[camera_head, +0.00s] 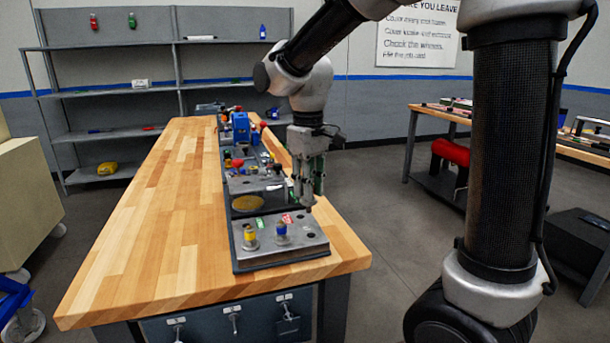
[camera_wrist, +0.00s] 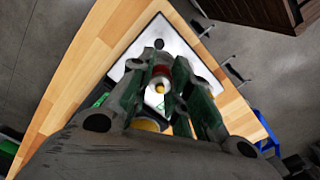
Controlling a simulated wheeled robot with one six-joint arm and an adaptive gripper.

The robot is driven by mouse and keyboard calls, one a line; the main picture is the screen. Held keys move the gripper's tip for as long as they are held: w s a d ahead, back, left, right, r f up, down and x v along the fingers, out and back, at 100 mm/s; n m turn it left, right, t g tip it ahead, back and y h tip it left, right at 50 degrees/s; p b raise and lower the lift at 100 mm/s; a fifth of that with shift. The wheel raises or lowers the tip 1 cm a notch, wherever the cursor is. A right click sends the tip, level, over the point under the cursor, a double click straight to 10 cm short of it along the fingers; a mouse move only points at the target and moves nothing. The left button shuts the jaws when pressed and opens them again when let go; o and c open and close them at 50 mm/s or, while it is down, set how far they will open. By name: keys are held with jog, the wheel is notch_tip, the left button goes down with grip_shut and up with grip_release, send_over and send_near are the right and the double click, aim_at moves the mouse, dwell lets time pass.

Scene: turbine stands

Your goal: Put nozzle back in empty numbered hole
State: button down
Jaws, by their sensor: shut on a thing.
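My gripper (camera_head: 306,190) hangs upright above the right rear part of the grey holed block (camera_head: 265,257) at the bench's near end. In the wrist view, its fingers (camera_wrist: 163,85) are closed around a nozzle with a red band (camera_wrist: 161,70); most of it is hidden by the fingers. In the head view the held nozzle is hard to tell from the fingertips. A yellow-banded nozzle (camera_head: 250,238) and a blue-banded nozzle (camera_head: 281,234) stand upright in the block's front. Dark holes show on its right side; their numbers are too small to read.
A row of stands with small coloured parts runs back along the wooden bench (camera_head: 170,215), including a blue device (camera_head: 241,127). The bench's left half is clear. Shelves (camera_head: 110,95) stand behind. A second bench (camera_head: 440,117) is at the right.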

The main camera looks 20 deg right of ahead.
aim_at(312, 203)
jog(key=shift+s+d+f, duration=0.2)
jog(key=shift+s+d, duration=0.05)
jog(key=shift+s, duration=0.05)
jog(key=shift+f, duration=2.4)
jog(key=shift+f, duration=0.5)
jog(key=shift+f, duration=0.35)
jog(key=shift+f, duration=0.3)
jog(key=shift+f, duration=0.3)
